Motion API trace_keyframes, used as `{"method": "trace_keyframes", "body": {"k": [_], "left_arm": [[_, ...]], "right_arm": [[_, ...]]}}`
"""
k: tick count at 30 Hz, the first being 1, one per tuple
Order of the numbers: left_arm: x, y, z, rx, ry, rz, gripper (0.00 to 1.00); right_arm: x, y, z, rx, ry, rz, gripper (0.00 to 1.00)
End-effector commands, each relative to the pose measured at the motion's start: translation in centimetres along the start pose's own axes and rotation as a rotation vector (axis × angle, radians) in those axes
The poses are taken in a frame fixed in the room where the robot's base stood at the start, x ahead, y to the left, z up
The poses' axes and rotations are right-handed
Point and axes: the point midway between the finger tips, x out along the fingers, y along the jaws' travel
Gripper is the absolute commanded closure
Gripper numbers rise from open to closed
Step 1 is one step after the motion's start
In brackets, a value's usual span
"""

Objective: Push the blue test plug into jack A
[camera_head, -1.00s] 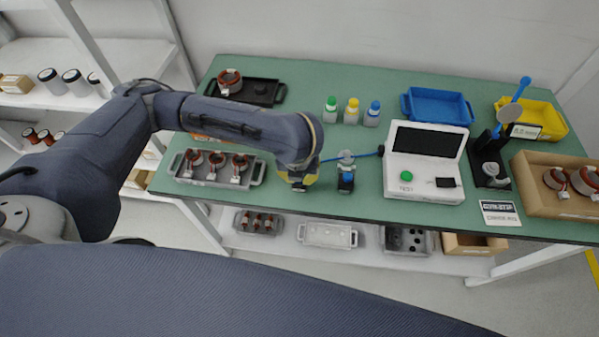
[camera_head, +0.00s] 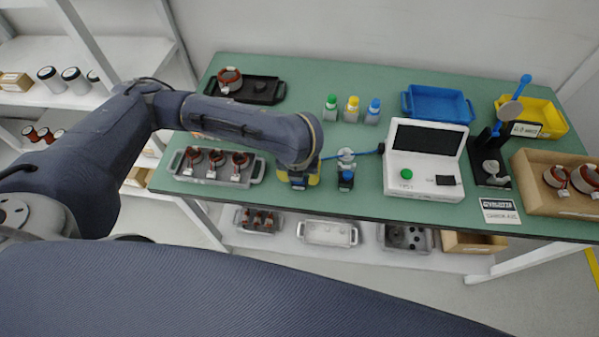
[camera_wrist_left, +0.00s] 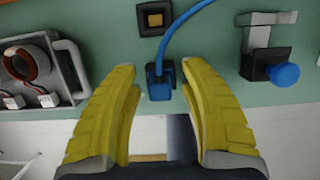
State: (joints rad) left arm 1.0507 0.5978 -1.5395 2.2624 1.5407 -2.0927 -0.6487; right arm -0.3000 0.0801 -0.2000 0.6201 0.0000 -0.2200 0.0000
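The blue test plug (camera_wrist_left: 161,84) is a small blue and dark block with a blue cable, near the front edge of the green bench in the left wrist view. My left gripper (camera_wrist_left: 160,75) is open, with yellow fingers on both sides of the plug and a gap to each. In the head view my left gripper (camera_head: 298,182) points down at the bench's front edge, and my arm hides the plug. A black square socket with a tan centre (camera_wrist_left: 154,19) lies behind the plug; I cannot read whether it is jack A. My right gripper is not in view.
A clamp with a blue knob (camera_head: 346,177) stands just right of my left gripper. A grey tray of stators (camera_head: 214,179) is to its left. A white tester (camera_head: 425,183) stands further right. The bench (camera_head: 310,75) ends close below the gripper.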

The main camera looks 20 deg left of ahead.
Motion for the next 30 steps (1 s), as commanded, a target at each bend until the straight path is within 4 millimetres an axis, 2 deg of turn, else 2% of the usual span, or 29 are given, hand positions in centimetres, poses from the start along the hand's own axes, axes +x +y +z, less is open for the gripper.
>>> {"method": "trace_keyframes", "body": {"k": [11,30], "left_arm": [[-0.6,0.0,0.1,0.002,-0.001,-0.001,0.56],[-8.9,-0.1,0.1,0.002,-0.004,-0.002,0.56]], "right_arm": [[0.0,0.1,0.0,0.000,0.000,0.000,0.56],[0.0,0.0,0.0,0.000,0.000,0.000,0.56]]}}
